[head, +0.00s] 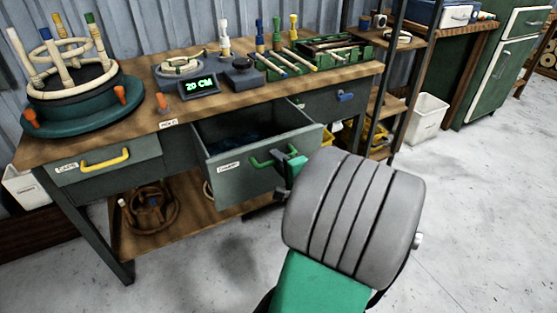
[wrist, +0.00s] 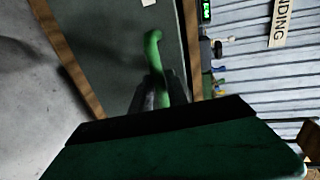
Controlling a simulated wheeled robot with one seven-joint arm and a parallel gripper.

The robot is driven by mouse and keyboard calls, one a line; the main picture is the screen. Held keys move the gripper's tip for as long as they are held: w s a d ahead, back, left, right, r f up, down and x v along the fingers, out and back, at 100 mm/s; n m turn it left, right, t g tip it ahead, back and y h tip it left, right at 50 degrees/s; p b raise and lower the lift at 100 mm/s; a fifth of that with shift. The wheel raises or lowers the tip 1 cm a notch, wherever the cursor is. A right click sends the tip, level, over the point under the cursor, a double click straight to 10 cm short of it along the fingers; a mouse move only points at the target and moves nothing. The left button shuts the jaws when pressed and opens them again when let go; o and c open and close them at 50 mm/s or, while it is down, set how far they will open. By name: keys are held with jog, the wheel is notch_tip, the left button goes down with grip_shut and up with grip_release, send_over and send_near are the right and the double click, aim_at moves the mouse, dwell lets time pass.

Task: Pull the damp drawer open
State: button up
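The damp drawer (head: 247,175), a grey front with a small white label and a green handle (head: 262,161), stands pulled well out of the middle of the workbench. Its dark inside shows, with something dim and bluish in it that I cannot make out. My gripper (head: 292,168) is at the right end of the handle, in front of the drawer. In the wrist view the green handle (wrist: 154,50) runs down between the two dark fingers (wrist: 163,92), which close on it from both sides. The gripper partly hides the handle's right end.
A drawer with a yellow handle (head: 104,161) at left and one with a blue handle (head: 345,97) at right are shut. The bench top (head: 140,130) holds a rattan frame, a display and tools. Clear floor (head: 470,190) lies to the right.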

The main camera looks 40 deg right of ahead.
jog(key=o, duration=0.3)
jog(key=p+v, duration=0.1)
jog(key=v, duration=0.6)
jog(key=shift+s+p, duration=0.3)
jog(key=shift+s, duration=0.1)
